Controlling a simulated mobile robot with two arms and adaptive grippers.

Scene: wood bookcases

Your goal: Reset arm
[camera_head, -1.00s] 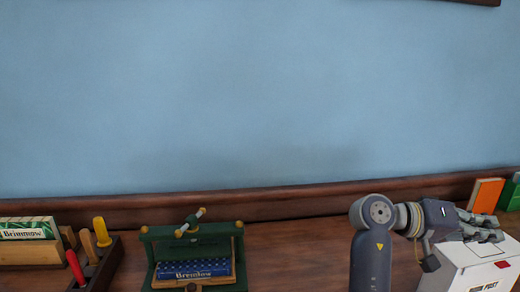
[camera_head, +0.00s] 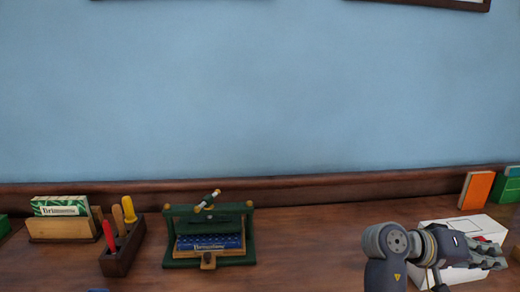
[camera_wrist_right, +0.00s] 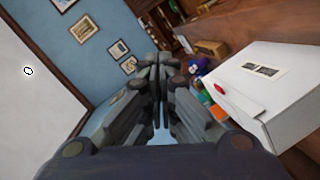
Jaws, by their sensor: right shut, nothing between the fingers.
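My right gripper (camera_head: 486,254) is at the lower right of the head view, in front of a white box. In the right wrist view its fingers (camera_wrist_right: 160,68) are together with nothing between them. The white box (camera_wrist_right: 285,85), with a red round mark and a dark label, is beside the fingers on the right; it also shows in the head view (camera_head: 432,277), partly hidden by my arm. I cannot tell from the head view whether the gripper touches it. My left gripper is not in view.
On the wooden surface (camera_head: 310,235) stand a green press (camera_head: 250,235) holding a blue book, a dark tool holder (camera_head: 122,258) and a wooden card rack (camera_head: 60,230). An orange book (camera_head: 476,190) is at the back right. The middle of the surface is clear.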

